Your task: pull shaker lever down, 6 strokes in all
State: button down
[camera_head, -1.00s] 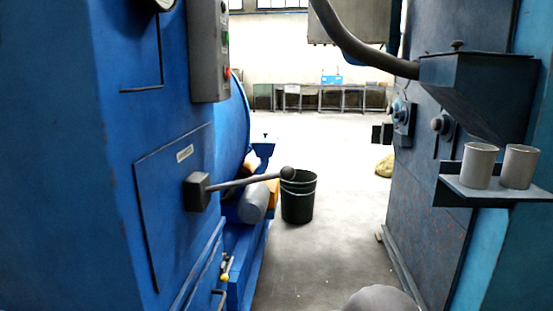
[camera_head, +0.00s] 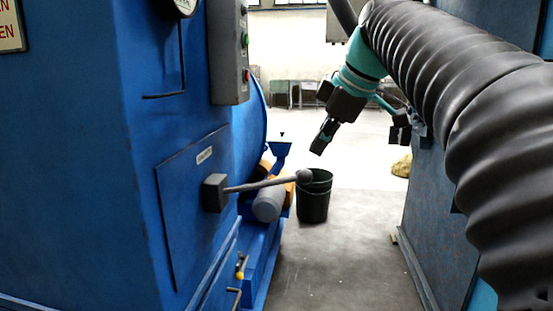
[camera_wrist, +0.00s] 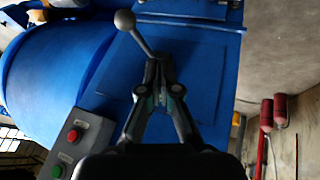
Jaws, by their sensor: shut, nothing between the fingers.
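The shaker lever (camera_head: 262,184) is a grey rod with a round ball knob (camera_head: 304,175). It comes out of a dark square block (camera_head: 214,193) on the blue machine's side panel and points right, slightly raised. My gripper (camera_head: 319,150) hangs above the knob, apart from the lever in the head view, with its fingers together and nothing held. In the wrist view the lever (camera_wrist: 138,37) and its ball (camera_wrist: 125,20) show beyond my closed fingertips (camera_wrist: 158,62); the fingertips cover the lever's base end.
A grey control box (camera_head: 229,50) with buttons is on the machine above the lever. A black bucket (camera_head: 314,200) stands on the floor behind the knob. A blue cabinet (camera_head: 430,230) stands at right. The floor between is clear.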

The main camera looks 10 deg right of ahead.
jog(key=w+r+n, duration=0.2)
jog(key=r, duration=0.1)
jog(key=w+d+r+n, duration=0.1)
jog(key=shift+r+n+y, duration=0.35)
jog(key=shift+n+y, duration=0.05)
jog(key=shift+f, duration=0.1)
send_over(296, 176)
jog(key=s+d, duration=0.1)
jog(key=s, duration=0.2)
notch_tip(296, 176, down, 10)
jog(key=f, duration=0.1)
jog(key=shift+w+d+f+b, duration=0.25)
jog(key=shift+w+b, duration=0.1)
jog(key=shift+b, duration=0.1)
